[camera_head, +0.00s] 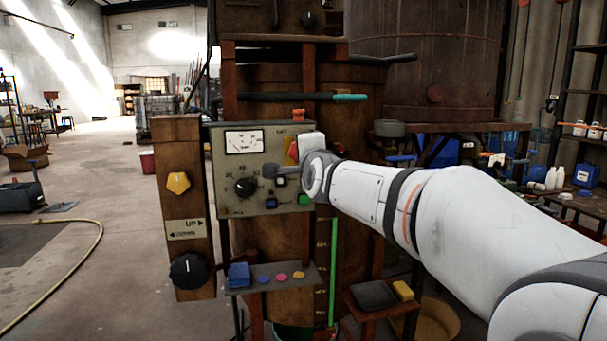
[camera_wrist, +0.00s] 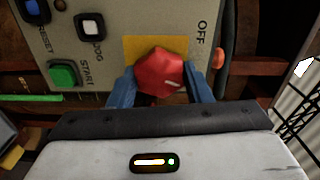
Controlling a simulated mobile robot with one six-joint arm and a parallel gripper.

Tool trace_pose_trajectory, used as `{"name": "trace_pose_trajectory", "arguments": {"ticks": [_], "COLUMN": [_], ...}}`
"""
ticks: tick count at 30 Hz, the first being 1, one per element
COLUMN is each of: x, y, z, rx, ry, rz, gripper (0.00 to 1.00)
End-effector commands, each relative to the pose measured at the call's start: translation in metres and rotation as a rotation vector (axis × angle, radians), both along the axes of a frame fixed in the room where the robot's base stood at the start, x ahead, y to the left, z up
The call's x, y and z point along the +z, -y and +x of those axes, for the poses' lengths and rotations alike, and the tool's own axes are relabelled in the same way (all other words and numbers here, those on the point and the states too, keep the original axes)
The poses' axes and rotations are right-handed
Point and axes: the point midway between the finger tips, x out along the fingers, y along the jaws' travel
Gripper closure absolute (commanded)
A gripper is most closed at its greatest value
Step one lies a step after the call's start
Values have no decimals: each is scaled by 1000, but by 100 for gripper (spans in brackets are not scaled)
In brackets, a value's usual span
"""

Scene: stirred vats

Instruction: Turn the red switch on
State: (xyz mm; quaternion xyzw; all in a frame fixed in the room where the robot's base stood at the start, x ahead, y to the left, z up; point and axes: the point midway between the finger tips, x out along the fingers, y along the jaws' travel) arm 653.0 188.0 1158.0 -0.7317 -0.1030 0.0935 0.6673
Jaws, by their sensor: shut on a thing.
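The red switch (camera_wrist: 160,72) is a faceted red knob on a yellow plate (camera_wrist: 140,46) on the grey control panel. The word OFF stands to its right in the wrist view. My gripper (camera_wrist: 158,86) has a blue finger on each side of the knob and is shut on it. The knob's pointing direction is hard to tell.
A small red knob (camera_wrist: 218,58) sits at the panel's edge. A wooden post (camera_head: 180,142) with a yellow knob and a black dial stands left of the panel. A shelf (camera_head: 300,279) is below.

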Motion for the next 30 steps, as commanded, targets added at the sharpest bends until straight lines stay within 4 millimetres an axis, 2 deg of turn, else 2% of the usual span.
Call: {"name": "trace_pose_trajectory", "arguments": {"ticks": [1, 15, 30], "x": [-7, -3, -1], "y": [0, 0, -1], "z": [0, 0, 0], "rx": [0, 0, 0], "ry": [-10, -98, -118], "rz": [42, 337, 407], "gripper": [78, 78, 78]}}
